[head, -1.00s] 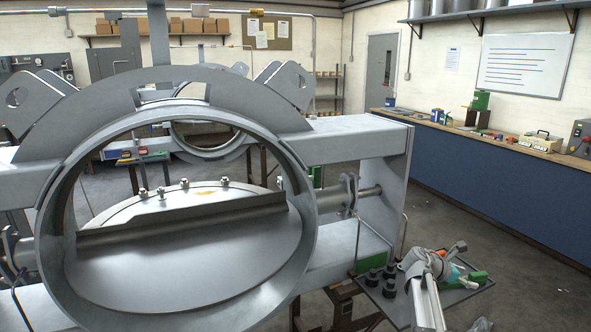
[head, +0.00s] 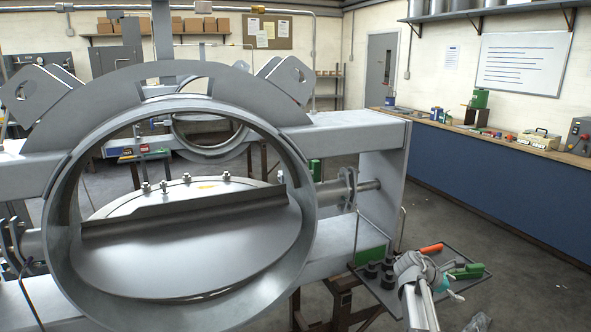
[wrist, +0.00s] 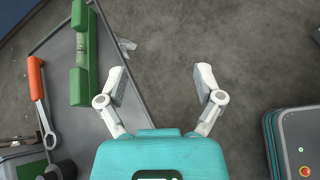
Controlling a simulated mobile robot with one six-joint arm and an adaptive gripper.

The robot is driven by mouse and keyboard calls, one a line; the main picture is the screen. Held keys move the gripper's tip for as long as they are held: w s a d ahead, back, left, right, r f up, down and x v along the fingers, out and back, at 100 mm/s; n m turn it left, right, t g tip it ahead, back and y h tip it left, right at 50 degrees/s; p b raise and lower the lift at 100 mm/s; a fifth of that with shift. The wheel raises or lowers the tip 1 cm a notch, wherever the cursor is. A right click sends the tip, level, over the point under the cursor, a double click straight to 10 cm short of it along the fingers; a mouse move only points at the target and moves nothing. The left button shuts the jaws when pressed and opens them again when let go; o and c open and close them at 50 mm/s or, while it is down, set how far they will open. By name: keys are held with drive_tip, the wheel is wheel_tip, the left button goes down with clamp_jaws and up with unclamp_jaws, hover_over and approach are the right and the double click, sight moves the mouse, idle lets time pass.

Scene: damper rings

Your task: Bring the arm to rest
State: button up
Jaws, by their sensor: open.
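My gripper (wrist: 160,90) is open and empty in the wrist view. Its two pale fingers stand apart, with bare grey floor between and beyond them. The left finger overlaps the edge of a grey tray (wrist: 113,62). In the head view my arm reaches in from the lower right, with its wrist above the tray (head: 455,251). The fingers are too small and partly hidden there to make out clearly.
The tray carries a green block-like item (wrist: 79,60), an orange-handled tool (wrist: 38,80) and several dark cylindrical pieces (head: 372,270). A large metal ring (head: 305,215) with a tilted disc (head: 190,250) stands left. A blue-fronted bench (head: 480,170) runs along the right wall.

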drive_tip(key=s+a+f+m+y+b, duration=0.35)
drive_tip(key=s+a+f+m, duration=0.2)
drive_tip(key=a, duration=0.45)
drive_tip(key=s+a+f+m+y+b, duration=0.2)
drive_tip(key=s+a+f+m+y, duration=0.3)
drive_tip(key=a, duration=0.5)
drive_tip(key=s+a+f+m+y+b, duration=0.25)
drive_tip(key=s+a+f+m, duration=0.2)
drive_tip(key=a+f, duration=0.4)
wheel_tip(320, 180, up, 19)
drive_tip(key=a+p, duration=0.1)
drive_tip(key=p, duration=1.6)
drive_tip(key=shift+w+a+m+g+y, duration=0.2)
drive_tip(key=shift+a+m+g+y, duration=0.05)
drive_tip(key=shift+m+g+y, duration=0.15)
